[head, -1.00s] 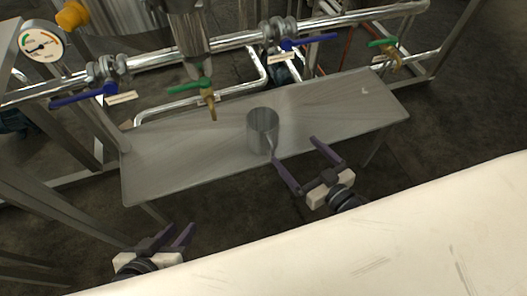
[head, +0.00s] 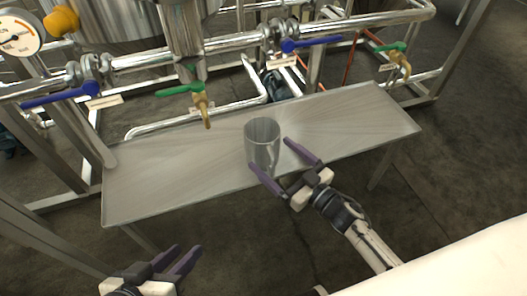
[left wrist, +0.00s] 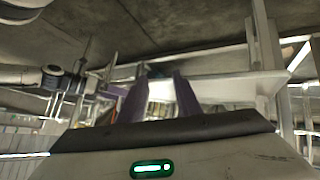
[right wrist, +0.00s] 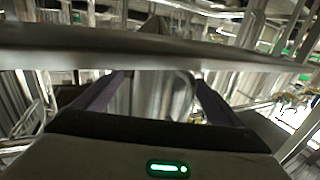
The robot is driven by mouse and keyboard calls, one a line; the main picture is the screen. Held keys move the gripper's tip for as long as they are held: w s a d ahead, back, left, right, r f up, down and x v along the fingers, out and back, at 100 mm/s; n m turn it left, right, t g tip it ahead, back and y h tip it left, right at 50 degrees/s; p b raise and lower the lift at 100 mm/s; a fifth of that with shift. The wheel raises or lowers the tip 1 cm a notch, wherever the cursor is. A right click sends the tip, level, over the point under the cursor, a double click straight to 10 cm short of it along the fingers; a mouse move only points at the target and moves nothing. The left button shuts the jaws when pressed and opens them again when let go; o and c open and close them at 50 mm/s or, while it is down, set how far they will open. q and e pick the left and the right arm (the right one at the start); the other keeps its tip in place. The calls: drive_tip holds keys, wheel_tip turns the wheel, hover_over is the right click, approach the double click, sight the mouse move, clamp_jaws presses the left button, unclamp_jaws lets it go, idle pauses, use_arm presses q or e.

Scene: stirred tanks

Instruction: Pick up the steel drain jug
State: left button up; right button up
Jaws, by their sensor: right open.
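The steel drain jug (head: 262,138) stands upright on the steel bench in the head view, near its front edge. My right gripper (head: 269,153) is open at the near side of the jug, one finger on either side of its near face. In the right wrist view the jug (right wrist: 155,95) shows as a grey cylinder between the fingers, with a handle-like loop on it. I cannot tell whether a finger touches it. My left gripper (head: 184,252) is open and empty at the lower left of the head view, well away from the jug.
The steel bench (head: 165,180) has clear room left and right of the jug. Behind it run pipes with blue-handled valves (head: 90,90) and green-handled taps (head: 200,92). A brass spout (head: 205,110) hangs over the bench's back edge. A gauge (head: 18,38) is at upper left.

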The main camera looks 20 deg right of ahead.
sight(266, 152)
drive_tip(key=b+x, duration=0.1)
drive_tip(key=x, duration=0.2)
drive_tip(key=shift+w+a+f, duration=0.15)
drive_tip(key=shift+w+a, duration=0.05)
drive_tip(key=shift+a, duration=0.15)
drive_tip(key=shift+w, duration=0.15)
use_arm(q)
drive_tip(key=shift+w+d+r+t+h, duration=0.15)
drive_tip(key=shift+d+r+t+h, duration=0.15)
drive_tip(key=shift+d+r+t, duration=0.25)
use_arm(e)
drive_tip(key=c, duration=1.2)
